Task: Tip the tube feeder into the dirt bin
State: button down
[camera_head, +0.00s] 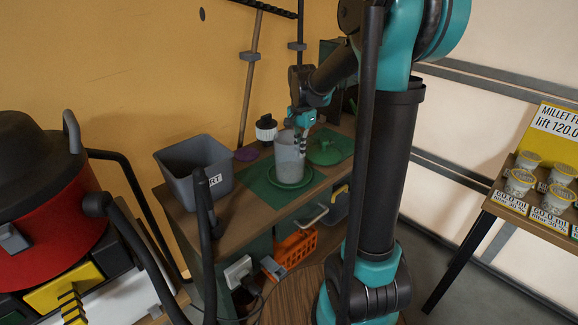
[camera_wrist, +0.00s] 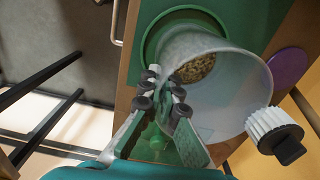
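The tube feeder (camera_head: 289,160), a clear, pale cylinder, stands upright on a green dish on the bench. The wrist view looks down into the feeder (camera_wrist: 232,98), with grainy seed at its bottom. My gripper (camera_head: 301,140) points down at the right side of the feeder's rim. In the wrist view my gripper (camera_wrist: 163,88) has its fingertips close together at the rim, one overlapping the mouth and one outside. I cannot tell whether they pinch the wall. The dirt bin (camera_head: 180,168), a grey open box with a partly hidden label, stands on the bench left of the feeder.
A green lid (camera_head: 325,153) lies right of the feeder. A white-and-black knobbed cap (camera_head: 266,128) and a purple disc (camera_head: 246,154) are behind it. A red vacuum (camera_head: 45,215) is at left. A table of labelled cups (camera_head: 520,183) is at right.

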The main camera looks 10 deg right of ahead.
jog(key=shift+r, duration=1.3)
dwell(0.4)
jog(key=shift+r, duration=2.95)
